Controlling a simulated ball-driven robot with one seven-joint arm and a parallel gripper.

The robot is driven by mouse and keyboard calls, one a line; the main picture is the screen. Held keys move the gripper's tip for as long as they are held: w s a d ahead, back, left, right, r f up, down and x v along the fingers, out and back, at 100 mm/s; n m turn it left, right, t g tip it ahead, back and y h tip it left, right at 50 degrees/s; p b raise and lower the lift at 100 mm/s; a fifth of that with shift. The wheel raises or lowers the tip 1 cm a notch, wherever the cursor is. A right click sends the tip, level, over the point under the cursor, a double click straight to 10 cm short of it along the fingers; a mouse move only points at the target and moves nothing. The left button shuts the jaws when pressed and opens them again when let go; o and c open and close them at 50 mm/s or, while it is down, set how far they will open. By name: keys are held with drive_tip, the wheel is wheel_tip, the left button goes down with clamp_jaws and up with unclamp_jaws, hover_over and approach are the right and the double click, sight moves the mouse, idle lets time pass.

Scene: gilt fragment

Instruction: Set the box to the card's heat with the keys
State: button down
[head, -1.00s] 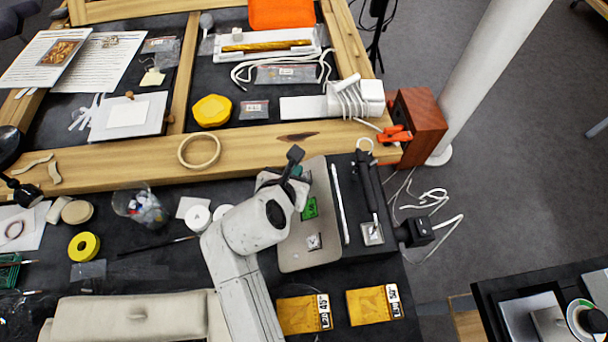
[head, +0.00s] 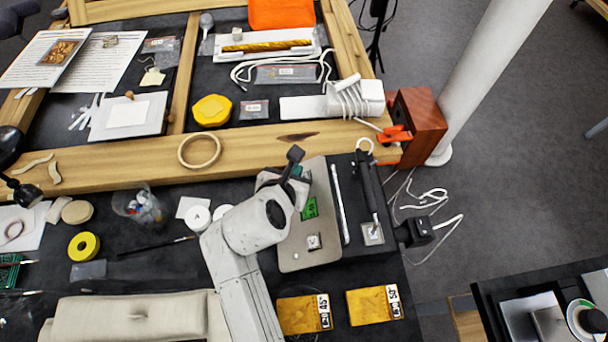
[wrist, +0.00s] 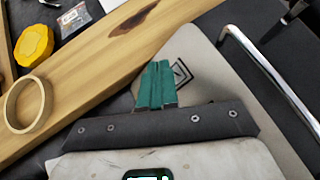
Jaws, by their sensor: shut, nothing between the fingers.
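The box (head: 290,262) has a pale grey top panel, on the dark bench at the centre of the head view. A small green display (head: 310,208) shows on the panel, its reading too small to make out. A light square with a dark mark (head: 314,242) lies nearer the front. In the wrist view, my gripper (wrist: 158,68) has its teal fingers shut and empty, over the panel (wrist: 215,80). A dark-outlined key mark (wrist: 182,72) shows just right of the fingertips and is partly hidden by them. I cannot tell whether they touch. I cannot tell which paper is the card.
A metal bar handle (head: 340,203) and a dark corded hand tool (head: 369,190) lie right of the panel. A wooden frame beam (head: 120,165) runs behind. Two yellow labelled packets (head: 297,315) (head: 366,306) lie in front. A clear cup (head: 142,206) stands left.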

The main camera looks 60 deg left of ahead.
drive_tip(key=shift+w+d+f, duration=0.1)
drive_tip(key=shift+f, duration=0.05)
drive_tip(key=shift+w+f, duration=0.1)
drive_tip(key=shift+f, duration=0.1)
drive_tip(key=shift+w+d+f, duration=0.15)
drive_tip(key=shift+w+f, duration=0.05)
drive_tip(key=shift+f, duration=0.2)
idle(1.0)
drive_tip(key=shift+p, duration=0.3)
drive_tip(key=shift+s+a+r+p, duration=0.2)
drive_tip(key=shift+s+r+p, duration=0.2)
drive_tip(key=shift+r+p, duration=0.45)
drive_tip(key=shift+f, duration=0.1)
drive_tip(key=shift+s+a+r+p, duration=0.2)
drive_tip(key=shift+s+r+p, duration=0.15)
drive_tip(key=shift+r+p, duration=0.25)
drive_tip(key=shift+s+a+r+p, duration=0.2)
drive_tip(key=shift+s+r+p, duration=0.15)
drive_tip(key=shift+r, duration=0.35)
drive_tip(key=shift+s+a+r, duration=0.25)
drive_tip(key=shift+s+r, duration=0.25)
drive_tip(key=shift+r, duration=0.3)
